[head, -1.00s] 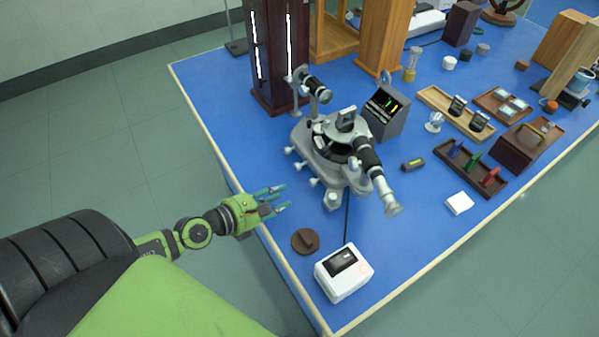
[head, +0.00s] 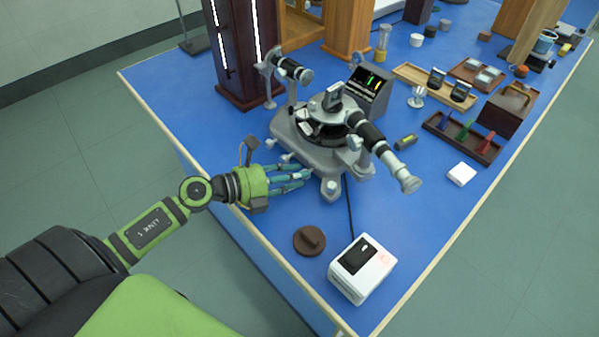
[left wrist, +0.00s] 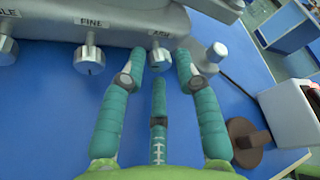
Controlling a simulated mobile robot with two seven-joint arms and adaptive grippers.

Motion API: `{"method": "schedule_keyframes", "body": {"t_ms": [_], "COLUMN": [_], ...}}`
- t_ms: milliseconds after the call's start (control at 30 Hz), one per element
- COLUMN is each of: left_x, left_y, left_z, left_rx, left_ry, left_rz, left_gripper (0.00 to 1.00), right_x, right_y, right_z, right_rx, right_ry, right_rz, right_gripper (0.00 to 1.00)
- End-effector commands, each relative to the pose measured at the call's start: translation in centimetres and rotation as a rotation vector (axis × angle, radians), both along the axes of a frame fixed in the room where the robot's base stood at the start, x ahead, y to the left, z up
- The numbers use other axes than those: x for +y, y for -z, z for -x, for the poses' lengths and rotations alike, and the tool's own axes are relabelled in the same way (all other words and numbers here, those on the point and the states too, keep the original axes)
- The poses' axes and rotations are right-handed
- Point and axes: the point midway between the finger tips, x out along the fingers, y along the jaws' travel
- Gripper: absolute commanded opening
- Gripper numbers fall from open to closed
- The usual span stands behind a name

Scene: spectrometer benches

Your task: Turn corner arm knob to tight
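The spectrometer (head: 325,150) is a grey instrument with a turntable and two tubes, on the blue bench. In the left wrist view, a small silver knob (left wrist: 158,56) sits under a label that seems to read "ARM" on its base edge. A knob under "FINE" (left wrist: 90,58) is to its left. Another silver knob or foot (left wrist: 216,53) is to its right, at the base's corner. My left gripper (head: 299,178) is open and has teal fingers. In the left wrist view its two outer fingertips (left wrist: 158,66) stand either side of the ARM knob, with no clear contact. My right gripper is not in view.
A brown round disc with a handle (head: 310,240) and a white box with a dark screen (head: 362,268) stand near the bench's front edge. A dark display unit (head: 370,92) stands behind the spectrometer. Trays and a dark wooden tower (head: 243,50) lie further back.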

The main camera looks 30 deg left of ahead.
Motion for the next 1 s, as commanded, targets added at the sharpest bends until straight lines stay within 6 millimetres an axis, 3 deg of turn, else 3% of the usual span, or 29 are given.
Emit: {"method": "schedule_keyframes", "body": {"t_ms": [200, 467, 567, 767, 1000], "left_x": [-0.9, -1.0, -1.0, -1.0, -1.0], "left_y": [0.4, 0.5, 0.5, 0.4, 0.2], "left_z": [-1.2, -1.3, -1.3, -1.2, -1.2], "left_rx": [0.0, 0.001, 0.001, 0.0, -0.02], "left_ry": [-0.001, 0.0, 0.0, 0.002, 0.003], "left_rz": [0.001, -0.001, -0.002, -0.003, -0.067], "left_gripper": [0.33, 0.33, 0.0, 0.0, 0.0], "right_x": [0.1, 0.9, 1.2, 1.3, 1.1], "right_y": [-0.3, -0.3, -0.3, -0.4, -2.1], "right_z": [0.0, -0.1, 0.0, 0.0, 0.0], "right_rx": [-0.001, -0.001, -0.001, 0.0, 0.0], "right_ry": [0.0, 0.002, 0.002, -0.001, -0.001], "right_rz": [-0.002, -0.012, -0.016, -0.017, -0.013], "right_gripper": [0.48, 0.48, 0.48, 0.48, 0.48]}}
